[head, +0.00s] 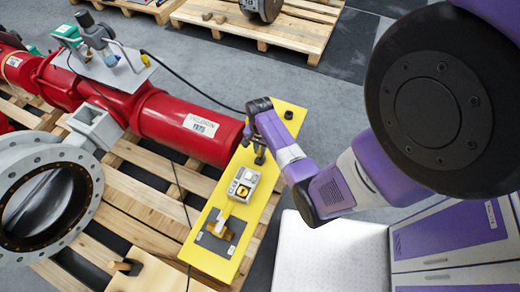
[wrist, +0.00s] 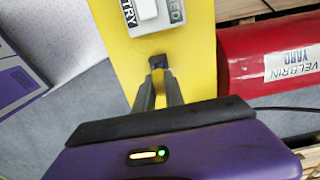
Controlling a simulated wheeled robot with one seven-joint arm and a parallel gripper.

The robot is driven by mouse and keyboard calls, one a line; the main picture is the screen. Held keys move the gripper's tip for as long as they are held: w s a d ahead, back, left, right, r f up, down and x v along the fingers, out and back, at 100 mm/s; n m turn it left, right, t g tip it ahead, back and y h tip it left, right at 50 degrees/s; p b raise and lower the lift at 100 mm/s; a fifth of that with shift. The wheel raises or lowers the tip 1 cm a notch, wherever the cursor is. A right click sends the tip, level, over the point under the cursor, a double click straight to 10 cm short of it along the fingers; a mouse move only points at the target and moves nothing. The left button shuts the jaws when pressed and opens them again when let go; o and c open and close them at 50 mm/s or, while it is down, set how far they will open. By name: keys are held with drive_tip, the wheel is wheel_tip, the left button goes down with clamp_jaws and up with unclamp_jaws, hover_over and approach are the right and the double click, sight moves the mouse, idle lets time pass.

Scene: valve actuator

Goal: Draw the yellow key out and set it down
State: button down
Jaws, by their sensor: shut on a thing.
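My gripper (head: 260,157) is over the far part of the yellow board, just beyond the grey box. In the wrist view its fingers (wrist: 158,66) are close together, shut on a small dark thing (wrist: 157,61); its shape and colour are hard to make out against the board. The grey box (head: 242,185) has a yellow patch on top. Nearer, a dark square plate (head: 211,244) carries a small brass-yellow piece (head: 218,230); I cannot tell whether this is the yellow key. No other clear key shows.
The yellow board (head: 201,262) lies beside a red pipe (head: 182,124) on wooden pallets. A black round piece (head: 288,115) is at its far end. A grey flanged valve (head: 48,205) stands left. A white worktop (head: 335,255) is at the lower right. A dark cable crosses behind.

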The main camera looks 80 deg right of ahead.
drive_tip(key=shift+f+b, duration=1.05)
drive_tip(key=shift+f, duration=0.55)
drive_tip(key=c, duration=1.3)
unclamp_jaws()
drive_tip(key=shift+c, duration=0.2)
drive_tip(key=shift+r, duration=3.9)
